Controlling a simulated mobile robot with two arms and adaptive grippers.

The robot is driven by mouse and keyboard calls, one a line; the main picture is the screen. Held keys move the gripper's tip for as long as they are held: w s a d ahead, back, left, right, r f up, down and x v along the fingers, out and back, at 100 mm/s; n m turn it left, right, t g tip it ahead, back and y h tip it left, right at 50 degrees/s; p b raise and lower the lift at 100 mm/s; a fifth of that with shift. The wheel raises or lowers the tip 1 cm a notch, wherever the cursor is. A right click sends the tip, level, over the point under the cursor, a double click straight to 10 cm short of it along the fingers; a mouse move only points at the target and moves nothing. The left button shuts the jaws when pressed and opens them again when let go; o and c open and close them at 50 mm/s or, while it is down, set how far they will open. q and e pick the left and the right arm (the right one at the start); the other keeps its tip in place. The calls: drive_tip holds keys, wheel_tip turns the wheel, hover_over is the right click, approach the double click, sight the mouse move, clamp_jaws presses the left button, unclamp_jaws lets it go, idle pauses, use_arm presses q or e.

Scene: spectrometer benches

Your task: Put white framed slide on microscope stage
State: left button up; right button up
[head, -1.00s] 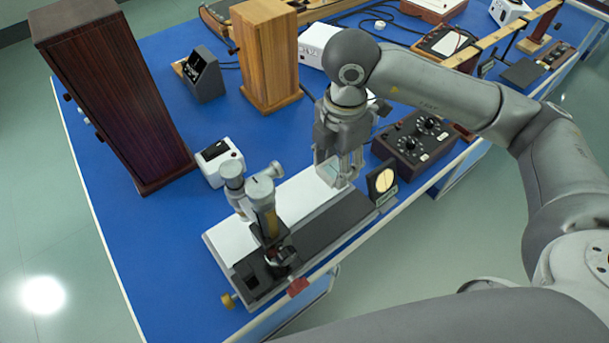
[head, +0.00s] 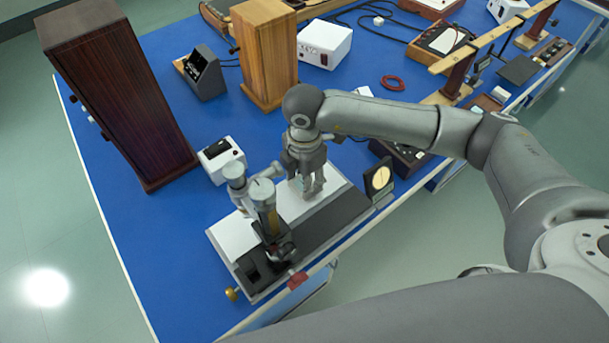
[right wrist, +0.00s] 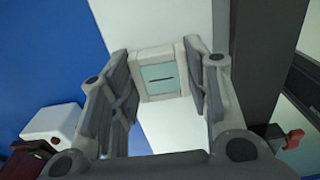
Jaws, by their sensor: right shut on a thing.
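My right gripper (head: 312,187) is over the white and dark base of the microscope, just right of the microscope body. In the right wrist view the right gripper (right wrist: 163,75) is shut on the white framed slide (right wrist: 160,79), which has a pale green centre with a short dark line. The slide is hidden by the fingers in the head view. The microscope (head: 266,215) stands upright at the left end of the base, with a dark stage (head: 262,268) low at its front, partly hidden by the tube. My left gripper is not in view.
A small white box (head: 221,158) stands behind the microscope. A round yellowish disc in a dark frame (head: 380,179) stands right of the base. A tall dark cabinet (head: 120,100) and a wooden one (head: 265,55) rise farther back. Blue bench top (head: 165,250) is clear on the left.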

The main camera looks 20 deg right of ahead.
drive_tip(key=shift+f, duration=0.2)
drive_tip(key=o, duration=1)
drive_tip(key=shift+r, duration=0.1)
drive_tip(key=shift+r, duration=0.5)
wheel_tip(320, 180, up, 11)
drive_tip(key=shift+r+b, duration=0.15)
drive_tip(key=shift+b, duration=1.1)
